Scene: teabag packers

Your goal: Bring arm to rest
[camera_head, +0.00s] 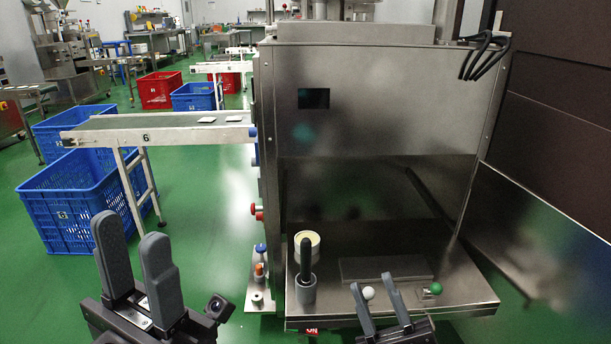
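My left gripper (132,233) is at the lower left, above the green floor and in front of the blue crate. Its two grey fingers point up and stand apart with a narrow gap, holding nothing I can see. My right gripper (372,286) is at the bottom, in front of the steel machine's shelf (350,311). Its fingers are spread. A white ball knob (368,293) shows between them in the picture; I cannot tell whether they touch it. Both arms are mostly out of the frame.
The steel machine (380,110) fills the middle. A conveyor (175,133) and blue crate (75,215) stand left. Green floor is open between crate and machine.

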